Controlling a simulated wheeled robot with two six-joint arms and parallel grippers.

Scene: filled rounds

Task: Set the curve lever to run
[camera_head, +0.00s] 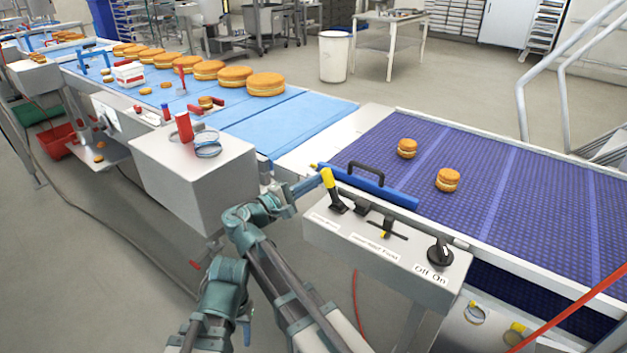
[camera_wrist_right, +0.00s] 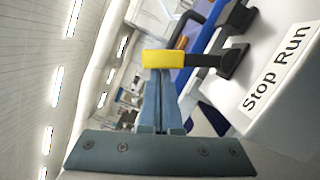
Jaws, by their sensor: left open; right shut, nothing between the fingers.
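The lever, with a black shaft and yellow grip (camera_head: 327,178), stands on the grey control box (camera_head: 425,283) beside the purple conveyor. Its shaft leans up and left from its base in the head view. In the right wrist view its yellow grip (camera_wrist_right: 170,60) lies across my fingertips, near a "Stop Run" label (camera_wrist_right: 278,70). My right gripper (camera_head: 318,183) is shut and empty, its tips at the left side of the grip; contact looks likely. My left gripper (camera_head: 246,325) is low at the bottom, away from the box, partly hidden by the arms.
The box also carries a slider (camera_head: 381,232) and a black "Off On" knob (camera_head: 440,252). A blue bar with a black handle (camera_head: 366,173) lies behind the lever. Filled rounds (camera_head: 448,180) sit on the purple belt (camera_head: 480,165). A grey box (camera_head: 190,165) stands left.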

